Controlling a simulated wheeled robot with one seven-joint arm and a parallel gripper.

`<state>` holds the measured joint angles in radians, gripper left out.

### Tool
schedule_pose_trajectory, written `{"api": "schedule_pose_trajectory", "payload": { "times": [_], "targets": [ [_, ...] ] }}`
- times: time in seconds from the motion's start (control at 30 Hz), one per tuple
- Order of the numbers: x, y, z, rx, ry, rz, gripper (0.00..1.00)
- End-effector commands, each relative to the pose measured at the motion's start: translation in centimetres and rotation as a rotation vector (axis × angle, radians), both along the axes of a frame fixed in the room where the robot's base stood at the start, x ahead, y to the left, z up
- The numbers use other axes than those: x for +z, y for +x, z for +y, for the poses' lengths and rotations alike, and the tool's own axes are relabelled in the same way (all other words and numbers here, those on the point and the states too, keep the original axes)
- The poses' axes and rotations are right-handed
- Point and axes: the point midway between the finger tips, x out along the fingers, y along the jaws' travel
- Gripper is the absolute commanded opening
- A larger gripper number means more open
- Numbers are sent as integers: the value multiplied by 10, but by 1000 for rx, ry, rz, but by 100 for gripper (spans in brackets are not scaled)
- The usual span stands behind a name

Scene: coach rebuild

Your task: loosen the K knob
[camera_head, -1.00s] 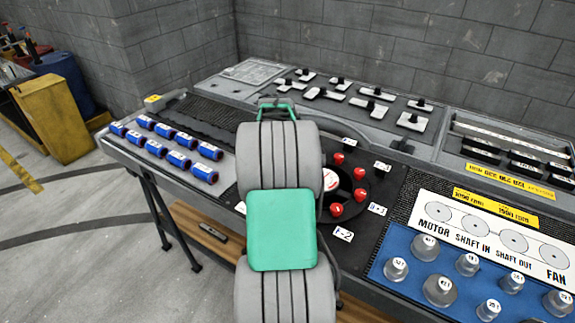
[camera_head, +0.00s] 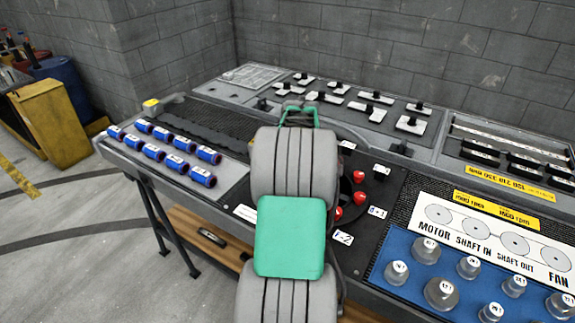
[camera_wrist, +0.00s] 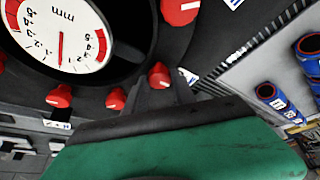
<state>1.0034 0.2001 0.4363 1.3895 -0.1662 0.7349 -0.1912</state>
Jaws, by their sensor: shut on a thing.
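Several red knobs ring a round dial gauge (camera_wrist: 62,35) marked "mm" in the wrist view. My gripper (camera_wrist: 165,92), with a green body and dark fingers, reaches in from below and is shut on a red knob (camera_wrist: 158,75) at the lower right of the dial. I cannot read a K on or beside this knob. Other red knobs stand apart from the fingers, at the upper right (camera_wrist: 180,10) and lower left (camera_wrist: 60,96). In the head view my arm hides the gauge and gripper; some red knobs (camera_head: 359,198) show to its right.
Blue cylinders (camera_head: 153,151) lie in rows on the bench's left. A blue panel (camera_head: 410,285) with metal weights is at the right. Black-handled pieces on white plates (camera_head: 411,125) stand at the back.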

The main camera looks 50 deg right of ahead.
Motion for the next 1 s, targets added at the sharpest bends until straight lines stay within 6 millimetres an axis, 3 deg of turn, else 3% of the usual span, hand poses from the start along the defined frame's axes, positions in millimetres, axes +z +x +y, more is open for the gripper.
{"api": "schedule_pose_trajectory", "payload": {
  "times": [0.23, 0.27, 0.5, 0.77, 1.0],
  "targets": [
    [0, 0, 0, 1, 0, 0, 0],
    [0, 0, 0, 1, 0, 0, 33],
    [0, 0, 0, 0, 0, 0, 52],
    [2, 0, 0, -1, -1, 0, 52],
    [40, -12, 9, -2, -4, -3, 52]
  ]
}}
